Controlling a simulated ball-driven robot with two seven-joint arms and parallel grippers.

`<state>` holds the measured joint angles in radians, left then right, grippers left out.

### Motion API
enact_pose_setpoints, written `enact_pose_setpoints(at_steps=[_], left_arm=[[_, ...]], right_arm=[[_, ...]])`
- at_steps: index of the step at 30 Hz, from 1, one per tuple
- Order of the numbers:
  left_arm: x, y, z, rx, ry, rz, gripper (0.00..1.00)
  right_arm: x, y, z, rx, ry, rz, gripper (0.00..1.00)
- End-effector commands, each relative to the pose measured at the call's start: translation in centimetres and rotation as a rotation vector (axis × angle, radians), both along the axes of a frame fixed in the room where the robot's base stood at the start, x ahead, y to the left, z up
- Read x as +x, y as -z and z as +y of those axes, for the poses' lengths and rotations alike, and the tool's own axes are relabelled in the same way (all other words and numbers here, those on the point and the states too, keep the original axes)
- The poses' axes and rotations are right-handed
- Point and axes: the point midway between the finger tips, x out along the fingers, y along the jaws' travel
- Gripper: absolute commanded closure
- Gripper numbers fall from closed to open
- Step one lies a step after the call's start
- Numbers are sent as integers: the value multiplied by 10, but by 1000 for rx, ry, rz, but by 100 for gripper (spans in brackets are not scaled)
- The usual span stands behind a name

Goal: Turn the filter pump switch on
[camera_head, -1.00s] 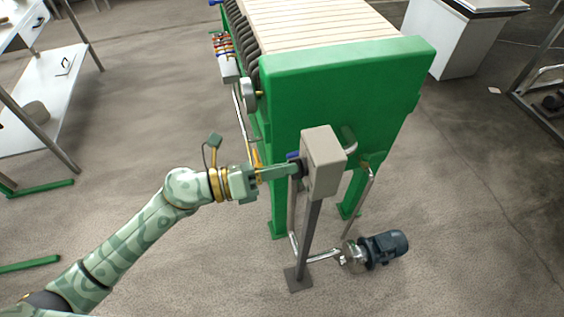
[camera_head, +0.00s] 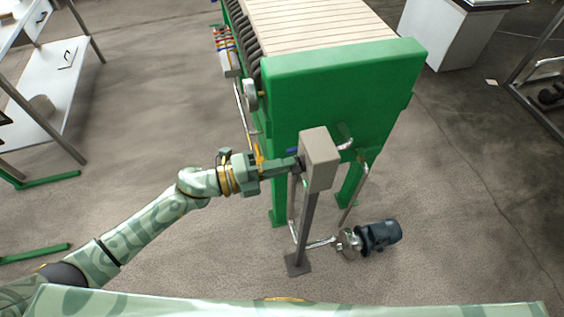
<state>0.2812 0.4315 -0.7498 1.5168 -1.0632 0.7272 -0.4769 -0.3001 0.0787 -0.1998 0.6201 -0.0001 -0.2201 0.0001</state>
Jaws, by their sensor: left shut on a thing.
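A grey switch box (camera_head: 320,157) stands on a post in front of the green filter press, near the middle of the view. Its switch is on the left face, which my gripper mostly hides. My left gripper (camera_head: 296,166) reaches in from the left with its fingertips at that face, shut on the switch. Which way the switch is turned I cannot tell. The pump (camera_head: 378,236), with a dark motor, lies on the floor at the foot of the post. My right gripper is not in view.
The green filter press (camera_head: 345,90) stands close behind the box. Pipes (camera_head: 355,190) run down beside the post to the pump. A white shelf rack (camera_head: 50,75) is at the far left.

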Motion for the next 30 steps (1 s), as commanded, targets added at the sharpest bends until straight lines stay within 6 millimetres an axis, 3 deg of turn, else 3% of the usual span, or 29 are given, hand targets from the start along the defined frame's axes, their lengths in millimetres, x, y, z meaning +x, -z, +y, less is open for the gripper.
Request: enact_pose_setpoints(at_steps=[18,21,30], left_arm=[[1,0,1,-13,-2,43,100],[1,0,1,-13,-1,43,67],[0,0,0,-14,0,42,67]], right_arm=[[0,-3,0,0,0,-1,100],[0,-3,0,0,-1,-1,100],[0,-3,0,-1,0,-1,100]])
